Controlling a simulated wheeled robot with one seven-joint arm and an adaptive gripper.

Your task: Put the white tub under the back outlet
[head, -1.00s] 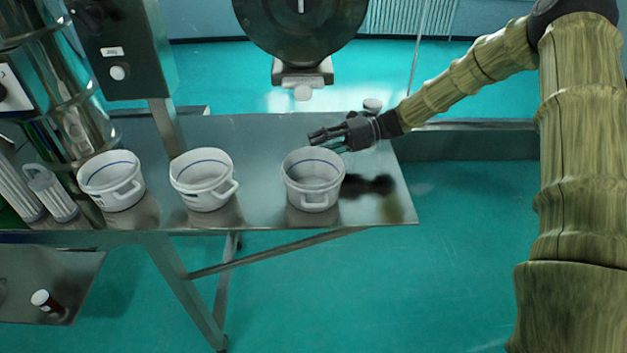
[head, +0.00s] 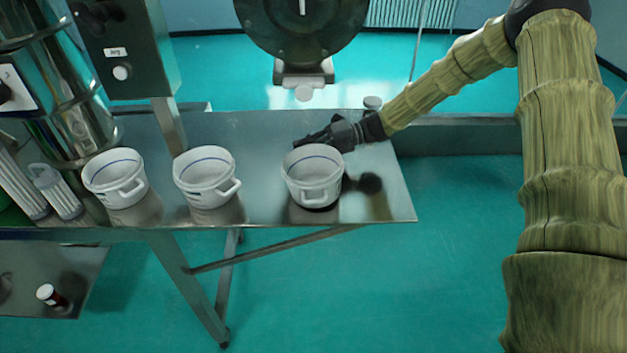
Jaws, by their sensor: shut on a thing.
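Three white tubs stand in a row along the steel table. My gripper (head: 306,141) is at the far rim of the right tub (head: 313,184), shut on it, with the fingertips partly hidden. This tub looks slightly raised and tipped, with a dark shadow under its base and its handle facing me. The middle tub (head: 208,187) and the left tub (head: 116,182) each show a blue line inside and a handle at the front right. The sieve's shiny steel body (head: 75,115) is at the upper left. I cannot tell which part is the back outlet.
The steel table (head: 255,135) has clear room behind the tubs and at its right end. A control box (head: 125,60) on a post stands behind the left tubs. A dark round machine (head: 300,30) is beyond the table.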

